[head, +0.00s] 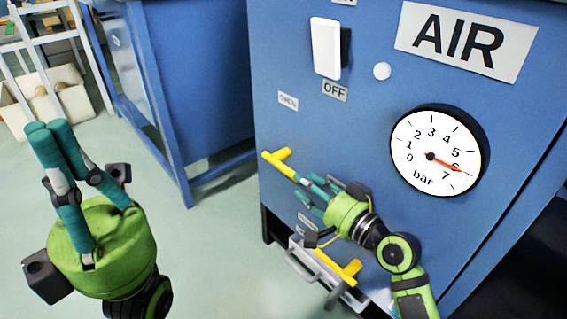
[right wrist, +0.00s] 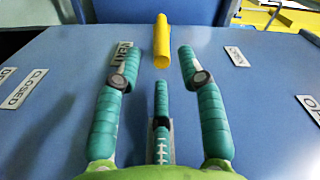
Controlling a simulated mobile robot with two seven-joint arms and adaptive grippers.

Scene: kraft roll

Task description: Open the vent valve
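In the head view a yellow T-shaped valve handle (head: 283,160) sticks out from the left part of the blue cabinet front. My right gripper (head: 310,186) is just right of and below it, its fingers pointing at it. In the right wrist view the yellow handle (right wrist: 161,42) stands ahead, between the two spread outer fingers, with a gap on each side; the right gripper (right wrist: 160,85) is open and appears empty. A second yellow handle (head: 340,268) is lower, below the right gripper.
The cabinet (head: 300,60) carries a white switch (head: 326,47), an OFF label (head: 335,91), an OPEN label (head: 288,101) and a gauge (head: 436,152) reading near 6 bar. A CLOSED label (right wrist: 25,90) shows in the wrist view. A blue bench (head: 190,80) stands behind; open floor lies between.

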